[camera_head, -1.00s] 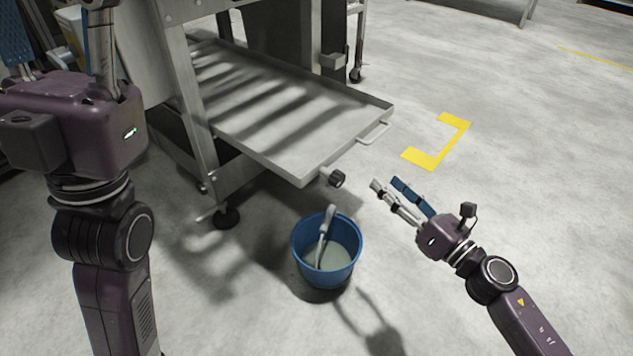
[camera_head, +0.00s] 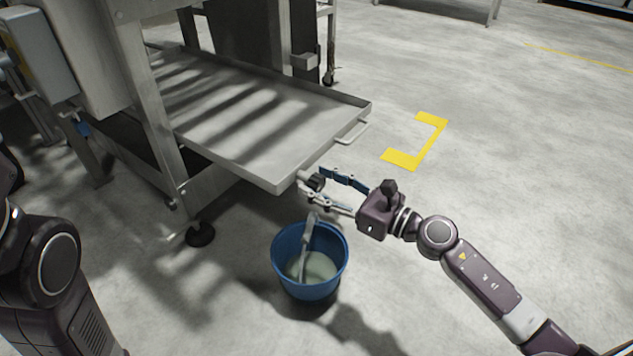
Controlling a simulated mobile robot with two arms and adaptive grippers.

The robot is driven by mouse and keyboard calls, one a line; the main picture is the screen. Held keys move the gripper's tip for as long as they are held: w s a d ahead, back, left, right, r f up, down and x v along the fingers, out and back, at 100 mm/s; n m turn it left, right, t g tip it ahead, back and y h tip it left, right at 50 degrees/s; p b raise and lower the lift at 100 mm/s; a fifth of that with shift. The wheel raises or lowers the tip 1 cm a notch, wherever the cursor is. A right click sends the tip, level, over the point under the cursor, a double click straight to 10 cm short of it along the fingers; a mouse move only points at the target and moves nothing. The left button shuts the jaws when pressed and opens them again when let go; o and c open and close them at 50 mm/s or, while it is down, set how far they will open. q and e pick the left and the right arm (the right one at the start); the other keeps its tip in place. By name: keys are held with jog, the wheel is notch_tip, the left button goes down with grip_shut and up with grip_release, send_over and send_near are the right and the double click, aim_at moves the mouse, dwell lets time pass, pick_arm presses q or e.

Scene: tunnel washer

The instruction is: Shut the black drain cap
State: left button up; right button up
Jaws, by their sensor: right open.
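The black drain cap (camera_head: 316,182) sits on a short spout at the front corner of the grey metal tray (camera_head: 262,172). My right gripper (camera_head: 316,186) is open, with its fingers reaching to either side of the cap. One finger is on the far side and the other on the near side; I cannot tell whether they touch the cap. The fingers partly hide the cap. My left arm shows at the lower left, but its gripper is outside the view.
A blue bucket (camera_head: 283,257) with cloudy liquid and a grey-handled tool (camera_head: 306,246) stands on the floor just below the spout. A tray handle (camera_head: 352,133) sticks out at the right. Yellow floor marking (camera_head: 402,160) lies beyond. The floor to the right is clear.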

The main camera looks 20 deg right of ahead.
jog(key=shift+w+a, duration=0.3)
jog(key=shift+w, duration=0.1)
jog(key=c, duration=1.2)
jog(key=shift+o, duration=0.2)
